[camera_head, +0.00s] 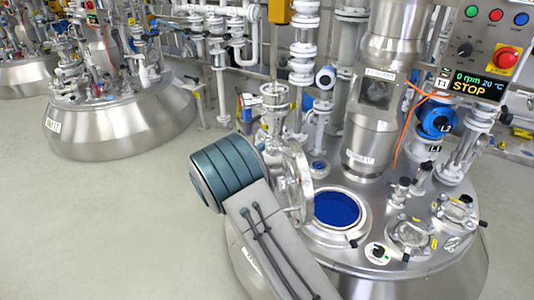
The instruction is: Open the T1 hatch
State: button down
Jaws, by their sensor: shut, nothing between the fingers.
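The T1 reactor is the large steel vessel at the right, with a T1 tag (441,84) by its display. Its round hatch opening (352,234) is uncovered, and blue shows inside (337,208). The hatch lid (297,182) stands raised, roughly upright, at the left edge of the opening. My arm, with a grey link and a teal-banded joint, reaches up from the bottom in front of the vessel and beside the lid. My gripper is not visible; whether anything touches the lid is hidden behind the arm.
A steel column (378,90) rises behind the opening. A control box (492,45) with a red stop button hangs at upper right. Clamped ports (411,235) and valves crowd the vessel top. Another reactor (120,125) stands at left. The floor (90,225) at left is clear.

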jog(key=shift+a+r, duration=0.1)
dwell(0.3)
jog(key=w+a+v, duration=0.1)
jog(key=a+v, duration=0.1)
jog(key=v, duration=1.1)
jog(key=shift+w, duration=0.2)
